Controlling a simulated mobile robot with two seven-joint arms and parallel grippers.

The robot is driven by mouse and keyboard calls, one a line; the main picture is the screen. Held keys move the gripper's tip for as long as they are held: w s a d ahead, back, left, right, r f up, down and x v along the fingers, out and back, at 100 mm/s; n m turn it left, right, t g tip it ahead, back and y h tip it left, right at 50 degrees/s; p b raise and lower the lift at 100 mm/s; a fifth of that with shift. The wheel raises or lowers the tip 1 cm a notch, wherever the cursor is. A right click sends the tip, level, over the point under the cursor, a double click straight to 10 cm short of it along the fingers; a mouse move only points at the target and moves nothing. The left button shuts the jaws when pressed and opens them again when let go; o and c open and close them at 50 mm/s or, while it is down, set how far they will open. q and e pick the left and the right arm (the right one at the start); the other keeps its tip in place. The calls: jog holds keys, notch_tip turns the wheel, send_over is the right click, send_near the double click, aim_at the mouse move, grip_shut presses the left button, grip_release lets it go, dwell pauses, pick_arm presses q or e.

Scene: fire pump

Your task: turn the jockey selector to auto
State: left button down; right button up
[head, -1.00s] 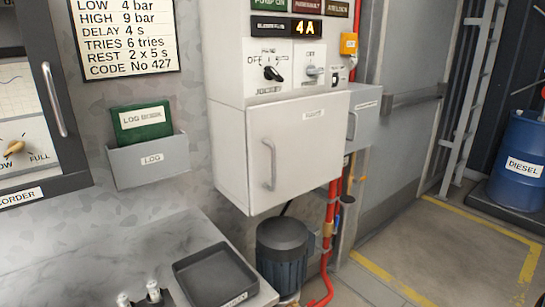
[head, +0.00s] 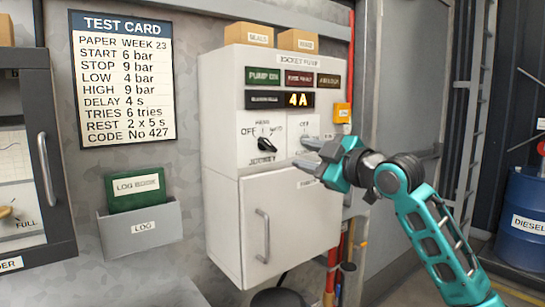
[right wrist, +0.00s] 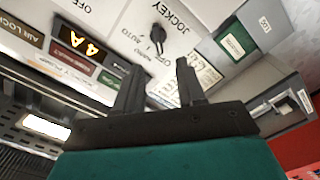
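The jockey selector (head: 266,144) is a black knob on the white front of the jockey pump panel (head: 228,110). Its plate reads JOCKEY below, with OFF to its left; which mark it points at is too small to tell. In the right wrist view the knob (right wrist: 157,37) appears upside down beyond my fingertips, with AUTO and OFF lettering around it. My right gripper (head: 308,154) is open and empty, in front of the panel and to the right of the knob, apart from it. The right wrist view shows a clear gap between its fingers (right wrist: 160,75). My left gripper is not in view.
A second switch (head: 308,139) marked OFF sits right of the knob, partly behind my right fingers. Below is a cabinet door with a handle (head: 263,235). A log holder (head: 142,229) and test card (head: 124,80) are on the left wall; a blue diesel drum (head: 525,220) stands right.

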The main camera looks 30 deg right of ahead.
aim_at(271, 146)
jog(key=w+p, duration=0.1)
jog(key=w, duration=0.3)
jog(key=w+p, duration=0.1)
jog(key=w, duration=0.3)
jog(key=w+a, duration=0.1)
jog(key=w, duration=0.3)
jog(key=shift+w+r+p, duration=0.15)
jog(key=shift+w+p, duration=0.25)
jog(key=shift+c, duration=0.2)
grip_shut()
